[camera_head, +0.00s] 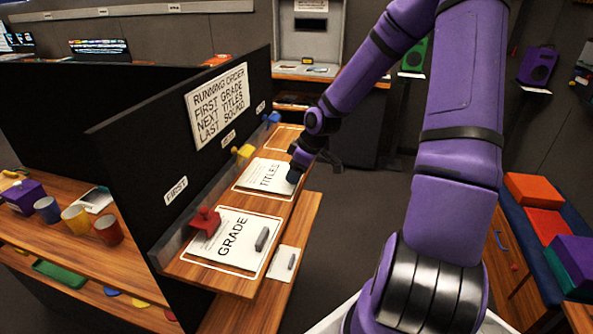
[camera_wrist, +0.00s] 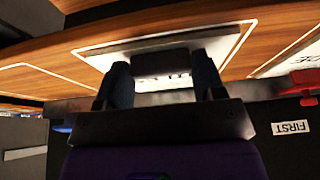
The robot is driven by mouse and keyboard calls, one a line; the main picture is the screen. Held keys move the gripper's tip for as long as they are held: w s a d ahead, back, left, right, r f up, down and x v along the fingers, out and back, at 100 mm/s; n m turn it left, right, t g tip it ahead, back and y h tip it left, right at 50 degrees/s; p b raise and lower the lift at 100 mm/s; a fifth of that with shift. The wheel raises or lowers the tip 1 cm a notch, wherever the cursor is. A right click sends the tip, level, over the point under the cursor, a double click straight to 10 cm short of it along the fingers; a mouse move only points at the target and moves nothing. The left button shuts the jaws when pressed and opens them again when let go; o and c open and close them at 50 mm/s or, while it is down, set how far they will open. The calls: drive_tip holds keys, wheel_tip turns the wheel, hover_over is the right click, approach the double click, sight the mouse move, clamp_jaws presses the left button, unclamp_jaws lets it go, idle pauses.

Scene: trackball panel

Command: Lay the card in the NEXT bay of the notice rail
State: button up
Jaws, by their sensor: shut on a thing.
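The TITLES card (camera_head: 262,173) is white with dark lettering and lies flat inside the outlined NEXT bay of the notice rail (camera_head: 307,160). Whether it rests fully on the wood I cannot tell. My gripper (camera_head: 293,175) is at the card's right side in the head view. In the wrist view my gripper (camera_wrist: 163,78) is shut on the card's dark raised grip (camera_wrist: 158,62), with the white card (camera_wrist: 110,57) around it inside the pale outline. The NEXT label (camera_head: 229,138) is on the black panel behind.
The GRADE card (camera_head: 225,249) lies in the FIRST bay with a red clip (camera_head: 206,219) at its edge. A yellow clip (camera_head: 245,151) and a blue clip (camera_head: 272,117) stand farther along. A small pale card (camera_head: 283,264) lies on the lower ledge.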

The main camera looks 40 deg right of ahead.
drive_tip(key=o, duration=0.9)
drive_tip(key=shift+f, duration=0.1)
drive_tip(key=shift+v, duration=6.05)
drive_tip(key=s+a+r+m+h, duration=0.1)
drive_tip(key=s+a+r+m, duration=0.1)
drive_tip(key=s+a+r, duration=0.3)
drive_tip(key=s+a+r+m+t+h, duration=0.1)
drive_tip(key=s+a+r+m, duration=0.2)
drive_tip(key=s, duration=0.7)
drive_tip(key=s+a+r+m, duration=0.2)
drive_tip(key=s+a+r, duration=0.6)
drive_tip(key=r, duration=0.2)
drive_tip(key=shift+r+m+t+h, duration=0.2)
drive_tip(key=shift+m+t+h, duration=0.1)
drive_tip(key=shift+t+h, duration=0.1)
